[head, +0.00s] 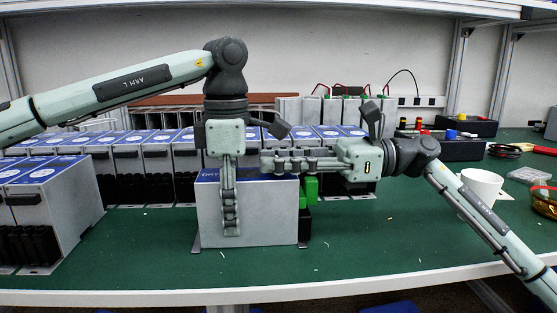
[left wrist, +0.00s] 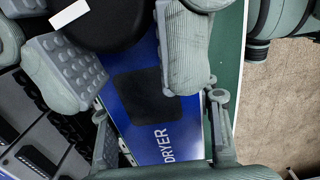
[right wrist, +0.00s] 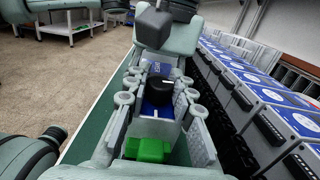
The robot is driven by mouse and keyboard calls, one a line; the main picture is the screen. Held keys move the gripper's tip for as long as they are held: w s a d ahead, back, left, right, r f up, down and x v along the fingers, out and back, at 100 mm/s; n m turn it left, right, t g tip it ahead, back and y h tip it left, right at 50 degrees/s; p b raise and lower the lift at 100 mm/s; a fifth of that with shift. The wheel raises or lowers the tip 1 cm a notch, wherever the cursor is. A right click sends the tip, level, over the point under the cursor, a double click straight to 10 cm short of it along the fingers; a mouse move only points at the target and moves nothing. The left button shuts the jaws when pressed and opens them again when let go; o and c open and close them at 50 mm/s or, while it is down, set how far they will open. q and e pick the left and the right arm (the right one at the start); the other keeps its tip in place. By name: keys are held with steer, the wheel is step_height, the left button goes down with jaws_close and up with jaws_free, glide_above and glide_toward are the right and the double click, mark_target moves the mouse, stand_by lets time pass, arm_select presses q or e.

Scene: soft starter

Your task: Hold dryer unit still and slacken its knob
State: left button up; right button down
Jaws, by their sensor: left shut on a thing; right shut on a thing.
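The dryer unit (head: 265,218), a grey box with a blue top, stands upright on the green bench mat. Its printed label shows on the blue top (left wrist: 170,140) in the left wrist view. The round black knob (right wrist: 160,92) is on that top, between my right gripper's fingers; it also shows in the left wrist view (left wrist: 105,18). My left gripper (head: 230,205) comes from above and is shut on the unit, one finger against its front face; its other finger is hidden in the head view. My right gripper (head: 275,164) lies level over the top, shut on the knob.
Green terminal blocks (head: 307,190) sit at the unit's right side. A row of similar units (head: 130,165) stands behind, and another unit (head: 55,215) stands at the left. A white cup (head: 482,185) is at the right. The mat in front is mostly clear.

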arm_select(q)
steer(key=shift+r, duration=0.1)
arm_select(e)
steer(key=shift+f, duration=0.1)
steer(key=c, duration=1.3)
jaws_free()
steer(key=shift+o, duration=0.2)
steer(key=d, duration=1.2)
arm_select(q)
steer(key=o, duration=1.7)
